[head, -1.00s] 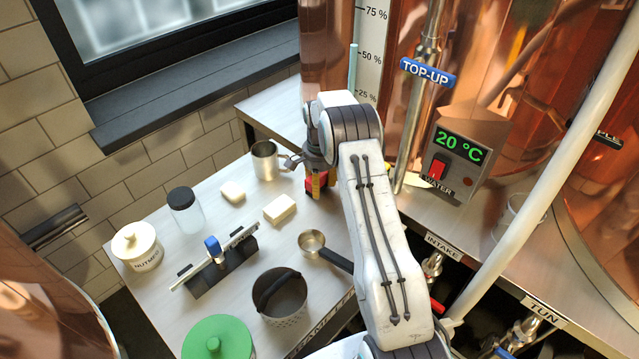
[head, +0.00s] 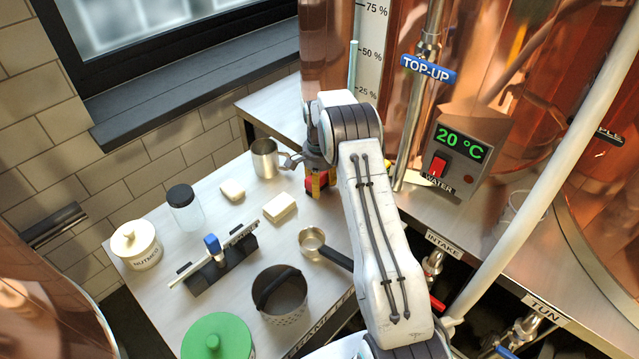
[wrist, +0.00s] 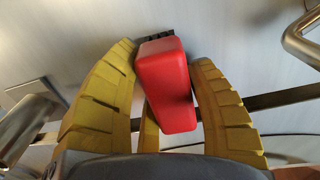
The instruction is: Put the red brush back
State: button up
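The red brush (wrist: 166,88) is between the yellow fingers of my gripper (wrist: 165,60) in the wrist view. The fingers press against its red body from both sides, and a bit of dark bristle shows at its far end.
A steel mug (head: 265,158) stands just left of my gripper. Two pale blocks (head: 280,207), a lidded jar (head: 185,208), a nutmeg pot (head: 137,245), a ladle (head: 312,240), a perforated bucket (head: 282,305) and a green lid (head: 218,340) crowd the table. A copper vessel rises behind.

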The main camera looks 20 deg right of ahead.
jog(key=shift+o, duration=0.4)
jog(key=o, duration=0.6)
jog(key=shift+r, duration=0.1)
jog(key=shift+r+p, duration=2.55)
jog(key=shift+r, duration=1.35)
